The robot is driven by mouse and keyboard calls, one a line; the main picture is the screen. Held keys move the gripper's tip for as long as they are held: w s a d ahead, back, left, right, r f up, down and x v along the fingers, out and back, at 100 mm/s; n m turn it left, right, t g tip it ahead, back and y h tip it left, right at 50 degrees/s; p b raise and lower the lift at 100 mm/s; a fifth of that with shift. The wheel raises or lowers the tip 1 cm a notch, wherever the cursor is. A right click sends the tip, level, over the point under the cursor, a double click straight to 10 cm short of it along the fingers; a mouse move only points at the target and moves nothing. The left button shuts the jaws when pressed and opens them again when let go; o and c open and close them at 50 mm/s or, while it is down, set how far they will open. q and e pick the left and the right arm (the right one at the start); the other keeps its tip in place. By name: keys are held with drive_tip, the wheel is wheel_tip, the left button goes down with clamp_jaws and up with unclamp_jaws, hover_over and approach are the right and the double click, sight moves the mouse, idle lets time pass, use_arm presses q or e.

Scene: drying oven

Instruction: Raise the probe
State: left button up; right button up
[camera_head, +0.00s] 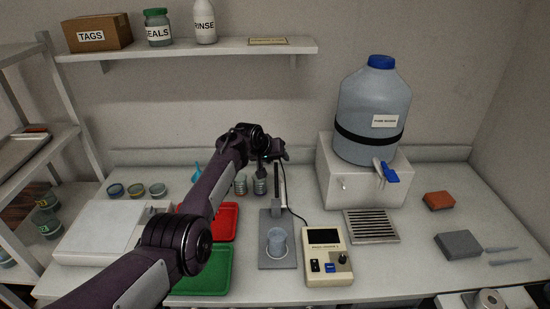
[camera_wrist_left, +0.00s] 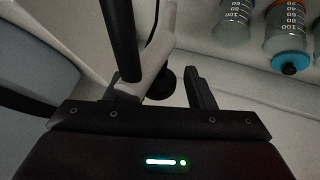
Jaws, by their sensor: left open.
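My left gripper (camera_head: 276,158) is open near the top of a thin upright post of the probe stand (camera_head: 279,186). The stand's grey base (camera_head: 268,258) holds a small clear beaker (camera_head: 277,243) of bluish liquid. I cannot clearly make out the probe itself in the head view; a grey clamp part (camera_head: 276,211) sits low on the post. In the left wrist view the open fingers (camera_wrist_left: 166,90) have a pale arm-like part and a dark rounded piece (camera_wrist_left: 163,82) between them. A dark rod (camera_wrist_left: 120,42) and thin cable show above. My right gripper is out of view.
A beige meter (camera_head: 327,262) with a dark screen stands right of the stand. Red (camera_head: 225,222) and green (camera_head: 205,272) trays lie left, partly behind my arm. A large water jug (camera_head: 372,110) on a white block stands at right.

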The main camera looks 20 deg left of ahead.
use_arm(q)
drive_tip(key=shift+s+r, duration=0.1)
drive_tip(key=shift+p+v, duration=0.3)
drive_tip(key=shift+v, duration=0.55)
drive_tip(key=shift+b+v, duration=0.35)
drive_tip(key=shift+v, duration=2.5)
drive_tip(key=shift+r, duration=0.1)
